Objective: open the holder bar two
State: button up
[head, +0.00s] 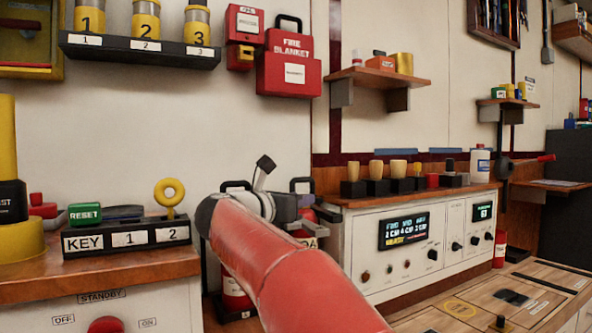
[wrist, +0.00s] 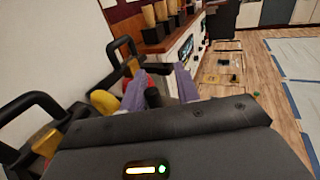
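Two black bar handles stand near my gripper. In the wrist view one (wrist: 45,103) is at the left, and the other (wrist: 118,48) is farther off at the upper left. In the head view they show behind my arm, one left (head: 236,185) and one right (head: 302,184). I see no number on either, so I cannot tell which is bar two. My gripper shows purple-grey fingers in the wrist view (wrist: 161,84), spread apart to the right of the handles, with no handle visibly held. In the head view my red arm partly hides it (head: 284,207).
A red cylinder (head: 232,292) stands low between the cabinets. The white console (head: 375,250) is at the right. The left counter holds a key rack (head: 127,238) with a yellow ring-topped key. In the wrist view, open floor (wrist: 285,70) lies to the right.

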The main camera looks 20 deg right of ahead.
notch_tip(320, 180, up, 20)
jog(key=p, duration=0.7)
jog(key=shift+f+p, duration=0.2)
jog(key=shift+p, duration=0.15)
